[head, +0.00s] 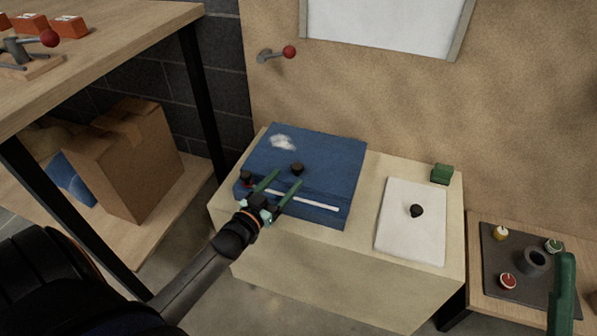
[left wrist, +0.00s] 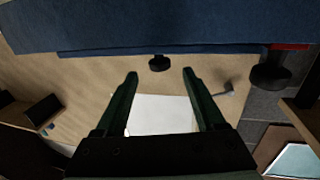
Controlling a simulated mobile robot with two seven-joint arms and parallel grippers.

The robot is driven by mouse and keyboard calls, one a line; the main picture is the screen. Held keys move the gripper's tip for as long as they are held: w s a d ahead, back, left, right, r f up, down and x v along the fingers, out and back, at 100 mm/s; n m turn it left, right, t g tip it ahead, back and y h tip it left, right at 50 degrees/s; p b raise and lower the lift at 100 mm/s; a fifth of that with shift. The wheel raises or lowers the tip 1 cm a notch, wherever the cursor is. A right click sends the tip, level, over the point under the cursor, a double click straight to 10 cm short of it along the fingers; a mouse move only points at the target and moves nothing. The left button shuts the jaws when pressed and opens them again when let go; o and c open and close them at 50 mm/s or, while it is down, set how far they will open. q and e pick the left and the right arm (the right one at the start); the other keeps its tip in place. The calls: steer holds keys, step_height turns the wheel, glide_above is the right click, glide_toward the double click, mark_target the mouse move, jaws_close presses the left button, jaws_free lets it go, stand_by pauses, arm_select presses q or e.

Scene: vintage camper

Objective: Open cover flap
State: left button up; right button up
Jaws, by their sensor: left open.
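A blue box-like unit with a cover flap (head: 320,160) lies on a cream cabinet. A black knob (head: 297,168) sits on it, and another dark knob (head: 246,176) is at its left front corner. A white strip (head: 300,201) runs along the front. My left gripper (head: 289,176) is open over the front of the unit, its green fingers pointing toward the middle knob. In the left wrist view, the knob (left wrist: 159,63) lies between and just beyond the fingertips (left wrist: 160,74), with no visible contact. A green part at lower right, seemingly my right gripper (head: 564,285), shows only partly.
A white panel (head: 398,235) with a dark knob and a green block (head: 442,174) are right of the unit. A dark tray (head: 500,275) with small items is further right. A wooden bench (head: 110,50) and cardboard box (head: 125,160) stand left. A red-tipped lever (head: 289,52) is on the wall.

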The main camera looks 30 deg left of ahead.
mark_target(294, 172)
arm_select(q)
steer(key=w+b, duration=0.2)
steer(key=w, duration=0.4)
steer(key=shift+w, duration=0.2)
jaws_close()
stand_by(0.4)
stand_by(0.8)
